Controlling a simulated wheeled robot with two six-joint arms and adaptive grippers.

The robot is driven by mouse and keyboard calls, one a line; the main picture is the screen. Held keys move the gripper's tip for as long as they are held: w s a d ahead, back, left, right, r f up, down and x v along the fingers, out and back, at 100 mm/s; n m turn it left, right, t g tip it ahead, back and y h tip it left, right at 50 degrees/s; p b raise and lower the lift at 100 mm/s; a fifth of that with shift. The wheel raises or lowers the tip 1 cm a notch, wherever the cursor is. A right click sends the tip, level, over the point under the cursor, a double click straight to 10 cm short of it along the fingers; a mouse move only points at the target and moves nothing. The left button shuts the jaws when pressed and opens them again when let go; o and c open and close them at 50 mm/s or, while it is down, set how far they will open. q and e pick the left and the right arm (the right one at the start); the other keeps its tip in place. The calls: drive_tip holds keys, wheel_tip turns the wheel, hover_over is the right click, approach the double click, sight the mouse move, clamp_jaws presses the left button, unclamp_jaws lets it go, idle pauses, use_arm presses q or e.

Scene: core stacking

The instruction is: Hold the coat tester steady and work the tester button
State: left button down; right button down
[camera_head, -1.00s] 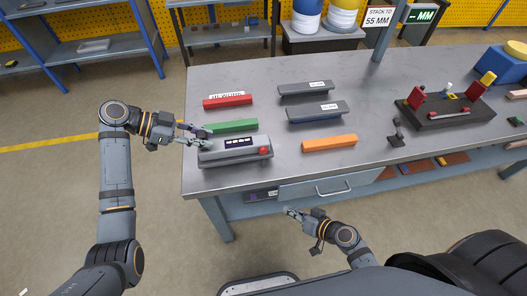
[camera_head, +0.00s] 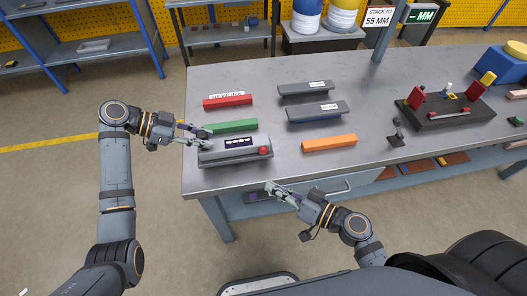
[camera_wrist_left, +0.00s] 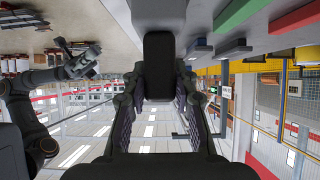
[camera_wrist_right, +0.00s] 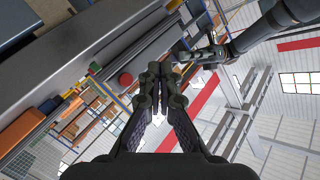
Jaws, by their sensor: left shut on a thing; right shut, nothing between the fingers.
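The coat tester (camera_head: 235,153) is a grey box with a dark display strip and a red button (camera_head: 264,150) at its right end. It lies at the table's front left. My left gripper (camera_head: 206,138) is shut on the tester's left end. In the left wrist view a dark block (camera_wrist_left: 158,65) sits between the fingers. My right gripper (camera_head: 270,187) is shut and empty, just off the table's front edge, apart from the button and nearer the camera. In the right wrist view the button (camera_wrist_right: 125,79) shows left of the fingertips (camera_wrist_right: 160,70).
A green bar (camera_head: 232,126) and a red bar (camera_head: 228,101) lie behind the tester. An orange bar (camera_head: 329,143) and two grey bars (camera_head: 317,112) (camera_head: 306,88) lie to the right. A dark fixture (camera_head: 445,112) stands further right. The table's front edge (camera_head: 300,176) is near my right gripper.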

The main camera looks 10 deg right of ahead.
drive_tip(key=shift+w, duration=4.3)
drive_tip(key=shift+w, duration=0.1)
drive_tip(key=shift+w, duration=0.3)
drive_tip(key=shift+w, duration=0.5)
drive_tip(key=shift+s, duration=0.95)
drive_tip(key=s, duration=0.5)
